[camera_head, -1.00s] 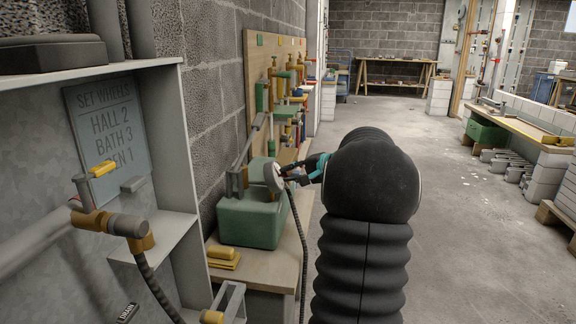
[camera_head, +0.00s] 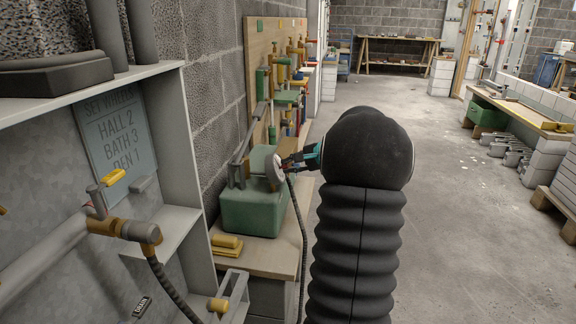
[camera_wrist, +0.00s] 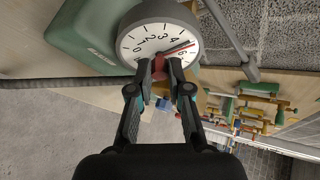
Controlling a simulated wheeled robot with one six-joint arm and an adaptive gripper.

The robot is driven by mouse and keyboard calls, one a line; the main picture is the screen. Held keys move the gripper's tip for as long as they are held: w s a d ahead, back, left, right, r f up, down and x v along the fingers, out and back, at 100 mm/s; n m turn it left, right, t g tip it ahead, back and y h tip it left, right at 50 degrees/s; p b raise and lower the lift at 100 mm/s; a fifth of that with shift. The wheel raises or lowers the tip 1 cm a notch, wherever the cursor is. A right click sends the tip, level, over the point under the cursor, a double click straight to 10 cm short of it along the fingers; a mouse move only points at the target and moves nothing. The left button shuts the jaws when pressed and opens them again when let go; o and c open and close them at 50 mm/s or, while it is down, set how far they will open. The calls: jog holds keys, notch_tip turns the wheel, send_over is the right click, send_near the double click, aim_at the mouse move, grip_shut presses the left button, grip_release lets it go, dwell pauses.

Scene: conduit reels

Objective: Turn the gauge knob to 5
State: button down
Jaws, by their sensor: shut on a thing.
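The gauge shows in the wrist view as a round white dial (camera_wrist: 135,34) with black numbers; in the head view it is a small pale disc (camera_head: 277,172) seen edge-on. The red knob (camera_wrist: 158,74) sits at the dial's lower middle. My gripper (camera_wrist: 160,72) is shut on the knob, one finger on each side; in the head view it reaches the dial (camera_head: 285,165) from the right. A dark needle and a red mark lie close together between the 4 and the 6, where the 5 is hard to make out. I cannot tell whether they line up exactly.
The gauge is mounted on a green box (camera_head: 250,211) on a wooden bench (camera_head: 262,258). A dark hose (camera_head: 301,235) hangs beside it. A grey shelf unit with a sign (camera_head: 113,130) stands left. The floor (camera_head: 450,215) to the right is clear.

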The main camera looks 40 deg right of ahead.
jog(key=shift+d, duration=0.2)
jog(key=c, duration=1.1)
grip_release()
jog(key=shift+s+d, duration=0.1)
jog(key=shift+a, duration=0.2)
jog(key=v, duration=1.2)
